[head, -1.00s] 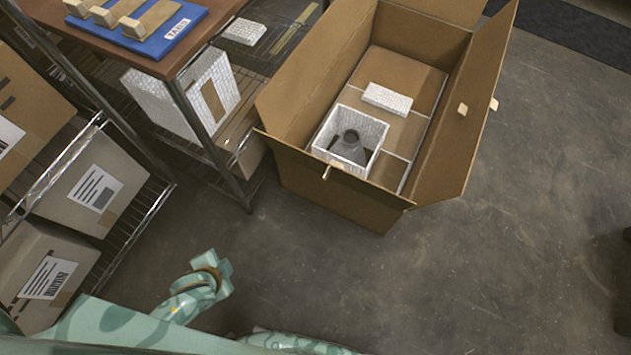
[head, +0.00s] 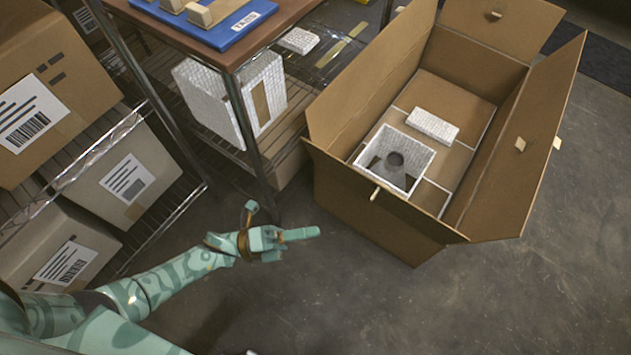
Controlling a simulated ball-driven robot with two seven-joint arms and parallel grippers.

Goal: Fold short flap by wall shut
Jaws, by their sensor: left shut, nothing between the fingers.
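A large open cardboard box (head: 385,222) stands on the floor at upper right. Its far short flap (head: 515,18) is raised and leans outward, with a small tan tab on it. The near short flap (head: 335,160) is folded outward at the near edge, with another small tab. The left long flap (head: 362,80) stands up; the right long flap (head: 535,130) leans outward. I cannot tell which short flap is by a wall. My left gripper (head: 314,233) is shut and empty, left of the box's near side and apart from it. My right gripper is not in view.
Inside the box are a white open insert (head: 369,157) around a grey lamp part (head: 393,163) and a white block (head: 433,126). A brown-topped table (head: 280,22) stands close left of the box. Shelves with cartons (head: 125,190) are at left. The floor at lower right is clear.

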